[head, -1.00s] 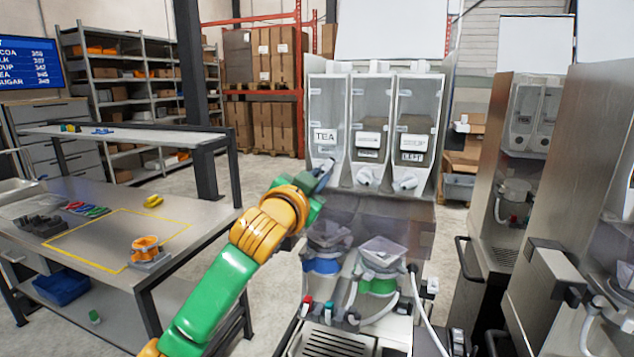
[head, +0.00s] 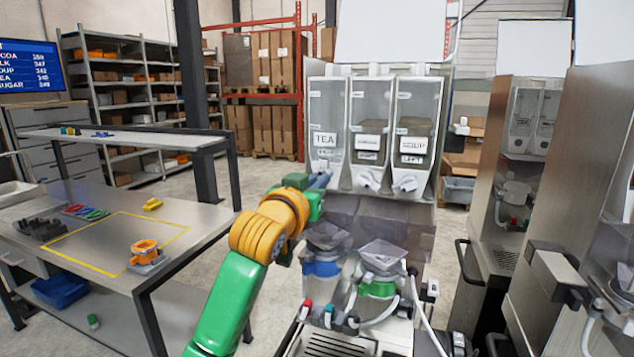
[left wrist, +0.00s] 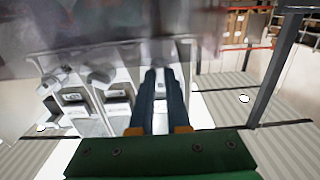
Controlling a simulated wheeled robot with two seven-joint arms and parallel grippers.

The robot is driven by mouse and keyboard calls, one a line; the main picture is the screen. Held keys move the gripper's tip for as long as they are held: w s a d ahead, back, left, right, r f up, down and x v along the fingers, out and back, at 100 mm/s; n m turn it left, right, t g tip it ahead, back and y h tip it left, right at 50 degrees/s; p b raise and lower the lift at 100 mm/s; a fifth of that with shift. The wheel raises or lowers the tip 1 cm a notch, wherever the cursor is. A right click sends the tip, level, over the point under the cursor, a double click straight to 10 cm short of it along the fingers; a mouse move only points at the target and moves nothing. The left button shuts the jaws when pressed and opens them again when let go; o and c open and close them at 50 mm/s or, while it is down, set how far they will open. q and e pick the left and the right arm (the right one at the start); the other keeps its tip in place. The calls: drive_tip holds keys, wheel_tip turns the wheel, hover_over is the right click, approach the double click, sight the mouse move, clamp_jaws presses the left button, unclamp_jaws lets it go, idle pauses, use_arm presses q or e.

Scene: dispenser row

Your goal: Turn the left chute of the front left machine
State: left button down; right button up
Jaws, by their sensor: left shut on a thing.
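The front left machine (head: 371,72) has three clear canisters side by side. The left canister (head: 326,108) is labelled TEA. Two white chutes show: the middle chute (head: 369,181) and the right chute (head: 405,185). My left gripper (head: 321,180) is at the left chute, under the TEA canister, and is shut on it. The gripper and its fingers hide that chute, so its angle cannot be told. In the left wrist view the two dark fingers (left wrist: 163,95) lie close together against the machine front, with the other chutes to their left.
Below the chutes are the machine's mixing bowls (head: 381,254) and small taps (head: 328,316). A steel table (head: 110,265) with an orange part (head: 145,248) stands at the left. Other machines (head: 520,170) stand close on the right.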

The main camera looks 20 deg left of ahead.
idle(0.3)
use_arm(q)
drive_tip(key=c, duration=0.9)
unclamp_jaws()
drive_tip(key=s+b, duration=0.3)
drive_tip(key=s, duration=0.4)
drive_tip(key=shift+a+b, duration=0.15)
drive_tip(key=shift+b, duration=0.25)
